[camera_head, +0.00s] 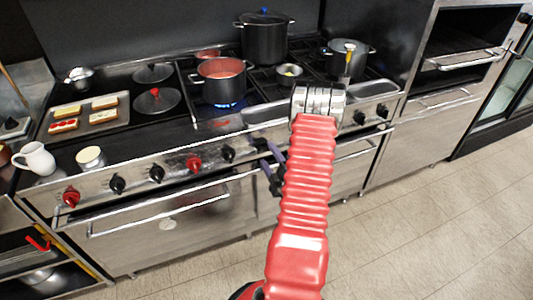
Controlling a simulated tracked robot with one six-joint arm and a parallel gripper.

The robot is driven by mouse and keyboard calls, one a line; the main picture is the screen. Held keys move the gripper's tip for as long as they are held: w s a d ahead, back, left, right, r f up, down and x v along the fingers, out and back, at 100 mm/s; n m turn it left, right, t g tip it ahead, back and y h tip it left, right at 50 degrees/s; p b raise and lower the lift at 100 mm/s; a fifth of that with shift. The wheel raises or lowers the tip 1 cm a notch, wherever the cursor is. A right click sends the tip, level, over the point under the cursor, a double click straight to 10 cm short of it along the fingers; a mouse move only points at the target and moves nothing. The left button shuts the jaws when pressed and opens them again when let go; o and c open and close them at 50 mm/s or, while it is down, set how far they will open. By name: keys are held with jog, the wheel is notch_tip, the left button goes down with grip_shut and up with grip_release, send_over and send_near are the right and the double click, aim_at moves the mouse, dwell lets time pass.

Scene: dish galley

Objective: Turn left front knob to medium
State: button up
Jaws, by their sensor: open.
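A row of knobs runs along the stove's front panel (135,176). At its left end is a red knob (71,196), followed by a black knob (117,184), another black knob (156,173), a second red knob (194,163) and a black knob (228,154). Two more black knobs, one (359,117) and another (382,110), are right of my arm. No label shows which is the left front knob. My gripper (262,154) is open and empty in front of the panel, right of the fifth knob. My arm hides part of the panel; the knobs' settings are too small to read.
A pot of red food (220,80) sits over a blue flame (228,104). A tall dark pot (265,40) and another pot (345,64) stand behind. A tray of bread (110,122) and a white jug (36,159) are at left. An oven handle (160,210) sticks out below the knobs.

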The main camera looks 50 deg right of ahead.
jog(key=v, duration=1)
jog(key=shift+s, duration=0.15)
jog(key=shift+a+f, duration=0.1)
